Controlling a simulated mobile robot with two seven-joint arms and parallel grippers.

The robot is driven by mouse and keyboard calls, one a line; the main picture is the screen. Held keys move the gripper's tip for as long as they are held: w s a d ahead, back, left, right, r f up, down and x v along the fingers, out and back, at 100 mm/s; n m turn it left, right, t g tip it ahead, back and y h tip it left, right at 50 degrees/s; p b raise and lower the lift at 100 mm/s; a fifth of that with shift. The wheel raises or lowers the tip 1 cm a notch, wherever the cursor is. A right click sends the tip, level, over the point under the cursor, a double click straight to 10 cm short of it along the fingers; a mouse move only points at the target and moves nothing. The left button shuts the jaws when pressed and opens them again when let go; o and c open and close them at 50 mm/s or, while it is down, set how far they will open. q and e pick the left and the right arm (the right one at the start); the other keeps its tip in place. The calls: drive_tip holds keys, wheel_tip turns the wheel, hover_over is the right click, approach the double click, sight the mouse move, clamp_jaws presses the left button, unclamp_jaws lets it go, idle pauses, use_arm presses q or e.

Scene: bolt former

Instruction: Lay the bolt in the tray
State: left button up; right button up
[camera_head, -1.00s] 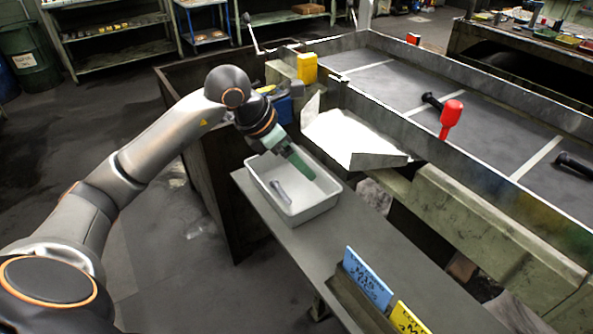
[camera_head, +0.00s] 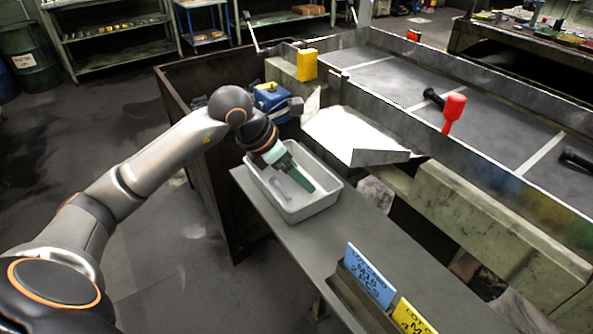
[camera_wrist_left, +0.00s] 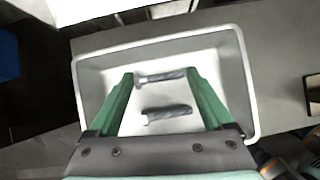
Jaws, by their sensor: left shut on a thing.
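The light grey tray (camera_head: 325,206) stands on a bench ledge; its walls also frame the left wrist view (camera_wrist_left: 246,90). My left gripper (camera_head: 307,185) reaches down inside it, fingers low near the floor. In the left wrist view the green fingertips of this gripper (camera_wrist_left: 161,76) are closed on a dark bolt (camera_wrist_left: 163,77), held crosswise between them. I cannot tell if this bolt touches the tray floor. Another bolt (camera_wrist_left: 168,113) lies on the tray floor beside it; it also shows left of the fingers in the head view (camera_head: 280,188). My right gripper is out of view.
A white chute (camera_head: 345,135) stands just behind the tray. Blue (camera_head: 368,280) and yellow (camera_head: 412,318) cards stand on the ledge in front. Bare ledge separates them from the tray.

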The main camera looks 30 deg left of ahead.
use_arm(q)
drive_tip(key=o, duration=1.3)
drive_tip(key=shift+r, duration=0.1)
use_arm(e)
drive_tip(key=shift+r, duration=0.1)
use_arm(q)
drive_tip(key=shift+r+p, duration=0.6)
drive_tip(key=shift+p, duration=0.1)
drive_tip(key=v, duration=0.5)
drive_tip(key=shift+a, duration=0.15)
drive_tip(key=shift+v, duration=3.4)
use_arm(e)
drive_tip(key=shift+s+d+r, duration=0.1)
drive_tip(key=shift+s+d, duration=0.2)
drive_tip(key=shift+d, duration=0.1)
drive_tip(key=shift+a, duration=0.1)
